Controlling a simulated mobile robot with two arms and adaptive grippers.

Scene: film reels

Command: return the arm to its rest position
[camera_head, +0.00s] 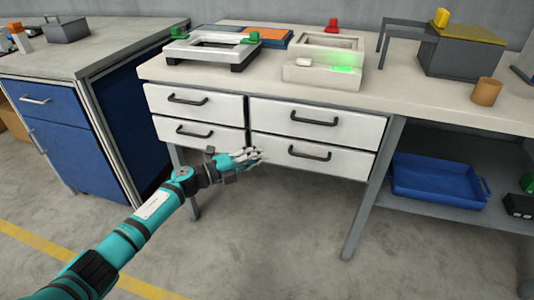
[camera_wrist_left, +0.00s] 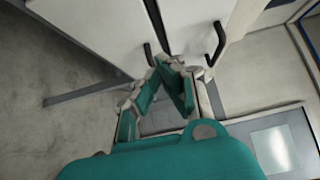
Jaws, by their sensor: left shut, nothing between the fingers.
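My left arm (camera_head: 150,205) reaches in from the lower left in the head view. My left gripper (camera_head: 258,154) is in front of the lower white drawers of the bench, near the gap between the left and right drawer columns. In the left wrist view the gripper's fingers (camera_wrist_left: 168,66) come together at their tips, with nothing between them. Two black drawer handles show just beyond the fingertips in that view. Whether the fingers touch the drawer front I cannot tell. My right gripper is in neither view.
The workbench (camera_head: 250,83) carries a white frame (camera_head: 180,50), a box with a green light (camera_head: 343,69) and a brown cylinder (camera_head: 486,91). A blue tray (camera_head: 440,182) lies on the lower shelf at right. A blue cabinet (camera_head: 65,140) stands left. The floor in front is clear.

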